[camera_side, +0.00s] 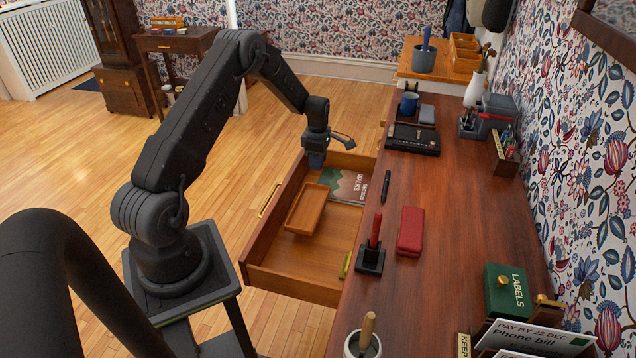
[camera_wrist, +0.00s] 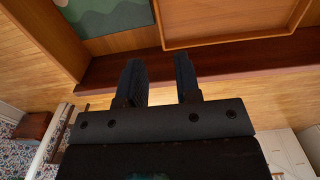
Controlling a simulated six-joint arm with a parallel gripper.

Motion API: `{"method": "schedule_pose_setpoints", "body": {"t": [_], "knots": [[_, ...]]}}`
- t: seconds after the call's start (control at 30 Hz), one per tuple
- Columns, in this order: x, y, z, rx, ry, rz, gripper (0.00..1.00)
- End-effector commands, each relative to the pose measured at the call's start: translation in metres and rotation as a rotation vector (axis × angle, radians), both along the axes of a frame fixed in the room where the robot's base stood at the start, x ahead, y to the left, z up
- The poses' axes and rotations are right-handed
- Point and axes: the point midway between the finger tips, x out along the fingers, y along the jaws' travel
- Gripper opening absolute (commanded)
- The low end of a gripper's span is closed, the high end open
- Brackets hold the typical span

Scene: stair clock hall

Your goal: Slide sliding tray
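The sliding tray (camera_side: 306,208) is a shallow wooden tray inside the pulled-out desk drawer (camera_side: 290,268). In the wrist view, part of the tray (camera_wrist: 235,40) shows at the upper right, cut off by the frame. My gripper (camera_side: 315,160) hangs above the drawer, near its front wall and towards its far end in the side view. In the wrist view, the two dark fingers of my gripper (camera_wrist: 160,80) are apart with nothing between them. They overlap the drawer's dark front edge in the picture and are clear of the tray.
A green book (camera_side: 348,184) lies in the drawer beside the tray. A yellow-green object (camera_side: 345,265) is by the drawer's near inner side. The desktop (camera_side: 440,190) holds a pen (camera_side: 386,186), a red case (camera_side: 411,231) and a black stand (camera_side: 371,259). The drawer's near floor is mostly bare.

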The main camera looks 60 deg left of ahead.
Motion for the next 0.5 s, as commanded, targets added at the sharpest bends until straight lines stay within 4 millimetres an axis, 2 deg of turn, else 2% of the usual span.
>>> {"method": "schedule_pose_setpoints", "body": {"t": [0.03, 0.23, 0.4, 0.5], "knots": [[-0.001, -0.001, -0.013, -0.002, 0.004, -0.001, 0.31], [-0.001, 0.0, -0.052, -0.001, 0.002, -0.002, 0.31], [0.0, 0.0, -0.076, 0.001, 0.001, -0.003, 0.31], [0.0, 0.0, -0.083, 0.002, -0.001, -0.003, 0.31]]}}
